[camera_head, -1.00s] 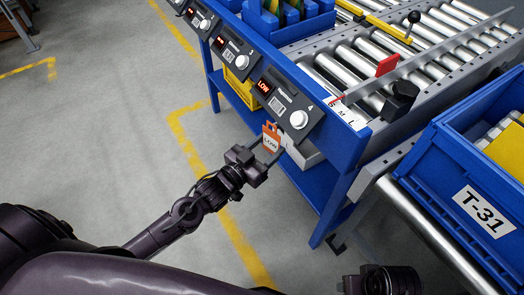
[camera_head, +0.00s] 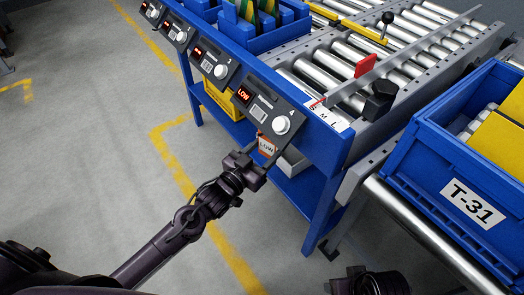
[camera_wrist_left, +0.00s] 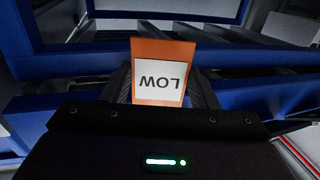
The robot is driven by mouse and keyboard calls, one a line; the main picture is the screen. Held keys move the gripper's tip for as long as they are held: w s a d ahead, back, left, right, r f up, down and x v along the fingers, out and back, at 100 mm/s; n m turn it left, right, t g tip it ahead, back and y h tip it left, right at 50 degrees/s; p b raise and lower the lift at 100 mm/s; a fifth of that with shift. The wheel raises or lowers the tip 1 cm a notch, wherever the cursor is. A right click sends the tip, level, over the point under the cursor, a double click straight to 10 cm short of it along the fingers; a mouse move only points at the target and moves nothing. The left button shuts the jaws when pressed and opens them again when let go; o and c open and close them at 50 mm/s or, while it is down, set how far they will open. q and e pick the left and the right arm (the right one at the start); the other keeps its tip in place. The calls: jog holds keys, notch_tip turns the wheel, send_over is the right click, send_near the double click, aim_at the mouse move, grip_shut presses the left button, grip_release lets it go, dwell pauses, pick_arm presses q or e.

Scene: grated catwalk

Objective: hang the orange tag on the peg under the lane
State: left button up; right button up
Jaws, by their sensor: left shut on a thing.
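The orange tag (camera_head: 267,146) has a white label reading LOW. My left gripper (camera_head: 258,163) is shut on its lower end and holds it upright, just below the front of the lane 4 panel (camera_head: 266,108). That panel has a red LOW display and a white knob. In the left wrist view the tag (camera_wrist_left: 161,91) stands up between the fingers, its lettering upside down, with blue frame bars behind it. I cannot make out the peg or whether the tag touches it. A dark part of my right gripper (camera_head: 348,284) shows at the bottom edge; its fingers cannot be made out.
Several similar panels (camera_head: 213,61) line the blue rack edge. A yellow bin (camera_head: 222,100) sits on the shelf below. The floor at left is clear.

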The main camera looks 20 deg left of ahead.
dwell(0.4)
pick_arm(q)
jog(key=o, duration=0.9)
